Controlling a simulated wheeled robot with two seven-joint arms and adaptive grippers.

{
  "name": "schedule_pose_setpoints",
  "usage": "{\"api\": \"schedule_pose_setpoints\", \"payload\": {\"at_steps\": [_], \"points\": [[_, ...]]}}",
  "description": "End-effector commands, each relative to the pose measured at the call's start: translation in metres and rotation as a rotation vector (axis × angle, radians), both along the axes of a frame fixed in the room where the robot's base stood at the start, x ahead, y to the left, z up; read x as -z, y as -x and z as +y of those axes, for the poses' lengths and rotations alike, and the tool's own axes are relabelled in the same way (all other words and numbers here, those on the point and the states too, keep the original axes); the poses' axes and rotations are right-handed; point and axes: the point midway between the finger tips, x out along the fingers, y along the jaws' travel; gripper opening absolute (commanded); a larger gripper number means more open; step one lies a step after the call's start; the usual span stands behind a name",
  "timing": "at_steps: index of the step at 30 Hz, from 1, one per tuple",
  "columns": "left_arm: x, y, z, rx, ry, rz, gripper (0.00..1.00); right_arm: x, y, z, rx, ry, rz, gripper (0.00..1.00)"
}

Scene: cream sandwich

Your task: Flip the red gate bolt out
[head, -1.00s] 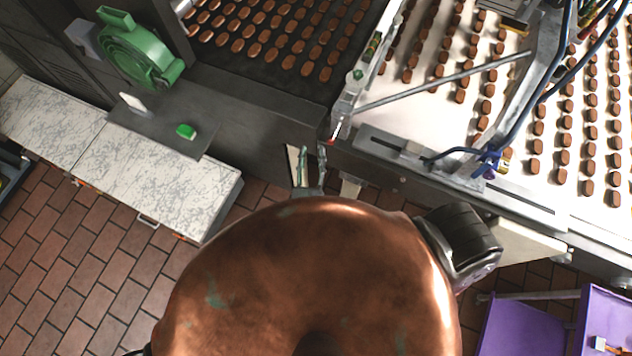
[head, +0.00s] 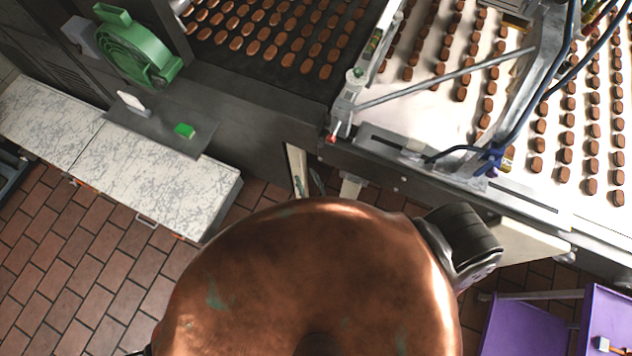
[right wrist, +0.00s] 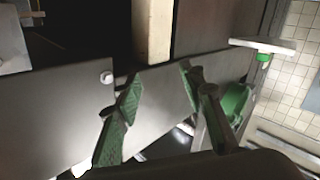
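The small red gate bolt (head: 332,138) is at the near left corner of the white belt's metal frame, at the foot of the gate post. It is too small to tell how it is turned. My right gripper (head: 315,181) is just below and left of it in the head view, apart from it and mostly hidden by my copper-coloured body. In the right wrist view my right gripper (right wrist: 160,75) is open and empty, its two green-padded fingers spread before a grey metal panel. I cannot make out the red bolt there. My left gripper is not in view.
A small pale knob (right wrist: 106,78) sits on metal beside the fingers. A slanted metal bar (head: 445,78) crosses the white belt with rows of chocolate pieces. A marble-topped counter (head: 150,185) stands left, a purple cart (head: 525,325) lower right. Tiled floor lies between.

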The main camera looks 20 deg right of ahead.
Motion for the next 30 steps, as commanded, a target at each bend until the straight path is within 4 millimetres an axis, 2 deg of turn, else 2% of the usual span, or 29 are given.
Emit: {"api": "schedule_pose_setpoints", "payload": {"at_steps": [3, 18, 24, 30], "points": [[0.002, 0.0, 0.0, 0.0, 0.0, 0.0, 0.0, 0.025, 0.007, -0.001, -0.035, -0.005, 0.053, 0.37], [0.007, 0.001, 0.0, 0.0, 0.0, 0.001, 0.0, 0.109, 0.041, -0.009, -0.13, -0.035, 0.256, 0.37], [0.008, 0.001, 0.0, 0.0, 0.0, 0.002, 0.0, 0.129, 0.051, -0.012, -0.146, -0.044, 0.31, 0.37], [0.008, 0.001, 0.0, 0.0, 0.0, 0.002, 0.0, 0.135, 0.055, -0.013, -0.151, -0.047, 0.33, 0.37]]}}
